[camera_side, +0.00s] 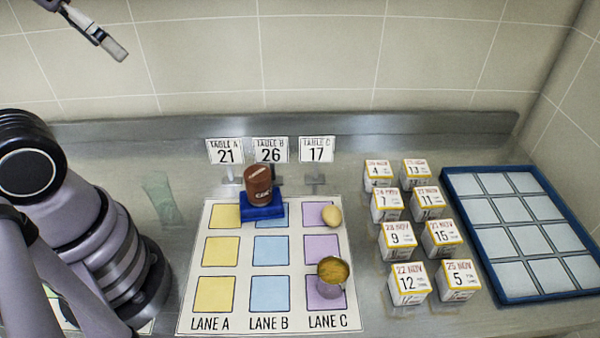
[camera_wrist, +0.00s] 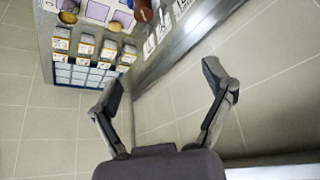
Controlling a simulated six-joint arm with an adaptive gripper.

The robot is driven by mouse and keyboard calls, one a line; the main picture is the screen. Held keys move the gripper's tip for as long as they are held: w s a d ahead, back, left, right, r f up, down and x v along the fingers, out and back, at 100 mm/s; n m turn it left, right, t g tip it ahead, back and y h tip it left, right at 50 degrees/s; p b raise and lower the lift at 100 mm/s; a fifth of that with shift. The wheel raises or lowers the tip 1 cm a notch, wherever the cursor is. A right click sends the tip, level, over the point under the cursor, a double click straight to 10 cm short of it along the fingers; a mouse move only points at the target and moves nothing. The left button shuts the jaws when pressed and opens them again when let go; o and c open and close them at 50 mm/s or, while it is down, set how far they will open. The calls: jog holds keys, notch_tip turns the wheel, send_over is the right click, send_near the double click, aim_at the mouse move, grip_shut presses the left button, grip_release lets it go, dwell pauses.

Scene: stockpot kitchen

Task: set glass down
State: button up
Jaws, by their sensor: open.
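A faint greenish, see-through shape, which looks like the glass (camera_side: 159,195), is on the steel counter left of the lane mat in the side view. It appears upright, though its outline is hard to make out. I cannot pick it out in the wrist view. My gripper (camera_side: 115,48) is high at the top left of the side view, well above the counter and apart from the glass. In the wrist view my gripper (camera_wrist: 167,85) has its two fingers spread wide with nothing between them.
Several dated boxes (camera_side: 408,284) and a blue-rimmed tray (camera_side: 491,297) stand right. Table signs (camera_side: 270,150) stand behind.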

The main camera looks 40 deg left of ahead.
jog(key=shift+w+f, duration=0.1)
jog(key=shift+w, duration=0.05)
jog(key=w+a+f+m+g+y, duration=0.1)
jog(key=w+f+m+g+y, duration=0.3)
jog(key=w+f+g, duration=0.55)
jog(key=m+g+y, duration=0.4)
jog(key=m+y, duration=0.3)
send_near(145, 182)
jog(key=x, duration=0.4)
jog(key=shift+s+d+f, duration=0.1)
jog(key=shift+s+d, duration=0.05)
jog(key=shift+n, duration=0.3)
jog(key=shift+w+x, duration=0.2)
jog(key=shift+x, duration=2.55)
jog(key=c, duration=1.2)
jog(key=shift+o, duration=0.2)
